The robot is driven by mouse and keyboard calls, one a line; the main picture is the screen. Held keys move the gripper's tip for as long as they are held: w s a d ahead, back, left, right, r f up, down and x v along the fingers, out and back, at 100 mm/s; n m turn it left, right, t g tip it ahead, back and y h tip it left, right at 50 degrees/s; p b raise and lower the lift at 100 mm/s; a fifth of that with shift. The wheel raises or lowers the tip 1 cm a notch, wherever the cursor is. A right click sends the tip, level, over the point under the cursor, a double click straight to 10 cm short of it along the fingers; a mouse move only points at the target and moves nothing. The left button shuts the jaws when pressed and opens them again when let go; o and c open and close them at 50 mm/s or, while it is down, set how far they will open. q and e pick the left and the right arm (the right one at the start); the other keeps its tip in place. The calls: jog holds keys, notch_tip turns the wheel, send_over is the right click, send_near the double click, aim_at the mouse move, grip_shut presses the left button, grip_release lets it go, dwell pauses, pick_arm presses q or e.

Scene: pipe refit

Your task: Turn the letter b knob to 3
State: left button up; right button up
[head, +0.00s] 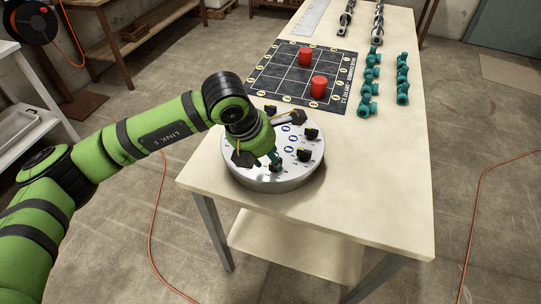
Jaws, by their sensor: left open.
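A round silver dial plate (287,184) sits near the front left of the table, with a white face, small blue marks and several black knobs. One black knob (271,110) is at its back, one (310,134) at the right, and another (303,155) at the front right. A dark knob (275,168) near the front edge is partly hidden by my arm. The letters and numbers are too small to read, so I cannot tell which is knob b. My left gripper (270,138) is open over the left part of the plate and hides some of its face. My right gripper is out of view.
Behind the plate lies a black grid mat (262,90) with two red cylinders (319,87) on it. Teal pipe fittings (402,80) and metal fittings (378,22) line the right side. The wooden tabletop (370,190) is clear to the right and front of the plate.

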pick_arm(q)
jog(key=shift+x, duration=1.05)
grip_shut()
